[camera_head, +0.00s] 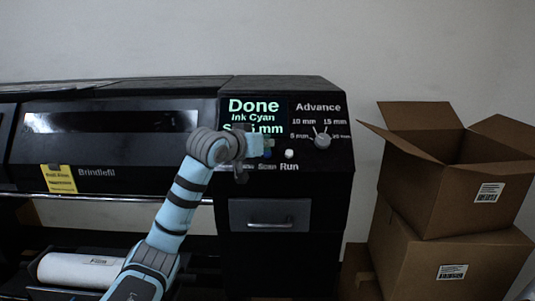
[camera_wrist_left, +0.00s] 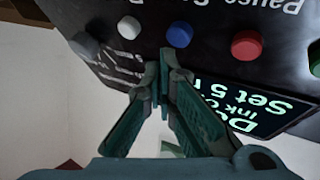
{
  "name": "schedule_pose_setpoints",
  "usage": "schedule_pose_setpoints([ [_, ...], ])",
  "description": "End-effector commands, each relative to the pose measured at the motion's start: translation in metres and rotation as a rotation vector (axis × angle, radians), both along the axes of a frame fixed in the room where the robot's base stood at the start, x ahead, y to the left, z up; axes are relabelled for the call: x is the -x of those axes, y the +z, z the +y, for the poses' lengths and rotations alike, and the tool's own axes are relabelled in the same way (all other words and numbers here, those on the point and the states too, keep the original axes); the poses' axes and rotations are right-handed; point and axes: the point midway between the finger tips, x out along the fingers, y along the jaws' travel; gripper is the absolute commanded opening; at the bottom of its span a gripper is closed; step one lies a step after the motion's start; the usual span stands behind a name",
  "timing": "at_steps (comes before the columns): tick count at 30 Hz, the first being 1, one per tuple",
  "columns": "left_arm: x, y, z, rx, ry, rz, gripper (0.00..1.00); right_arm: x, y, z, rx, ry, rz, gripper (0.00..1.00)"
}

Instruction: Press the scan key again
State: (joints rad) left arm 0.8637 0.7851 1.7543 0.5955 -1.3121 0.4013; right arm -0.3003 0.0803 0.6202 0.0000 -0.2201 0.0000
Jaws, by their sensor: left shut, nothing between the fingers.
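The scan key is the blue round key (camera_wrist_left: 179,34) in the left wrist view. It also shows as a small blue spot (camera_head: 267,154) above the word Scan in the head view. My left gripper (camera_wrist_left: 166,62) is shut and empty, its fingertips close by the blue key. I cannot tell whether they touch it. In the head view the left gripper (camera_head: 265,146) is in front of the panel, hiding part of the display and keys. The display (camera_head: 253,106) reads Done, Ink Cyan, and a partly covered Set line in mm. My right gripper is not in view.
A white Run key (camera_wrist_left: 129,27) and a red key (camera_wrist_left: 245,44) flank the blue one. The Advance knob (camera_head: 322,139) is to the right on the panel. A drawer (camera_head: 270,214) is below. Cardboard boxes (camera_head: 420,190) stand at right, apart from the printer.

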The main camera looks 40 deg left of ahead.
Motion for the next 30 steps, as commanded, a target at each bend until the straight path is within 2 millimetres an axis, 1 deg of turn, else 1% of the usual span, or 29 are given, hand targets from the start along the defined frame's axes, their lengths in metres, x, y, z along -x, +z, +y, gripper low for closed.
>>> schedule_pose_setpoints([
  [7, -0.0007, -0.0006, 0.0005, 0.000, 0.000, 0.000, 0.00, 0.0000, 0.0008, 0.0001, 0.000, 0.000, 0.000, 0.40],
  [15, -0.0048, -0.0059, 0.0040, 0.001, 0.000, 0.000, 0.00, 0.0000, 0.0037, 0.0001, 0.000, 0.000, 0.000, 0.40],
  [30, -0.0061, -0.0076, 0.0049, 0.000, 0.000, 0.001, 0.00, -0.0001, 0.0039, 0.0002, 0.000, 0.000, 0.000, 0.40],
])
